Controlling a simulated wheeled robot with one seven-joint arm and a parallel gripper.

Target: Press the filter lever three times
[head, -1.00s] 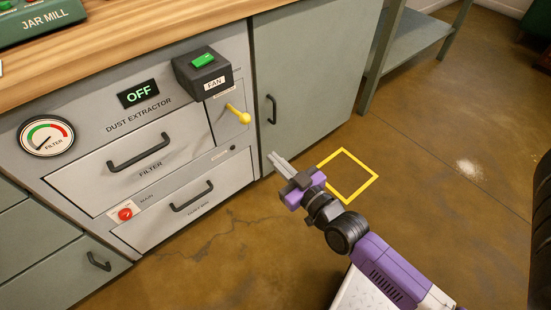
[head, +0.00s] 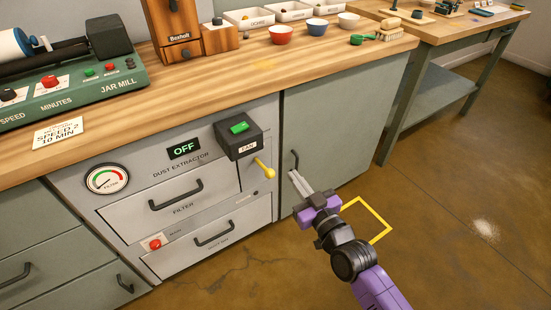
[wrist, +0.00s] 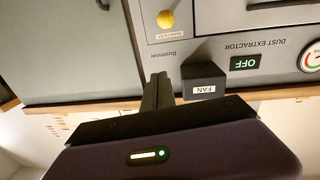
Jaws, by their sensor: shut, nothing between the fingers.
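The filter lever is a yellow handle with a round knob (head: 268,173) on the right side of the grey dust extractor (head: 150,222). It slants down and to the right, below the black fan box. The lever's yellow knob also shows at the top of the wrist view (wrist: 165,20), which is upside down. My gripper (head: 296,181) is shut and empty, to the right of the lever and apart from it, in front of the green cabinet door. In the wrist view its dark fingers (wrist: 158,88) are together. The display (head: 184,149) reads OFF.
The fan box (head: 238,136) with a green switch juts out above the lever. A filter gauge (head: 107,179), drawer handles and a red main button (head: 155,244) are on the panel. A yellow square (head: 371,218) marks the floor. The wooden worktop (head: 190,88) overhangs the front.

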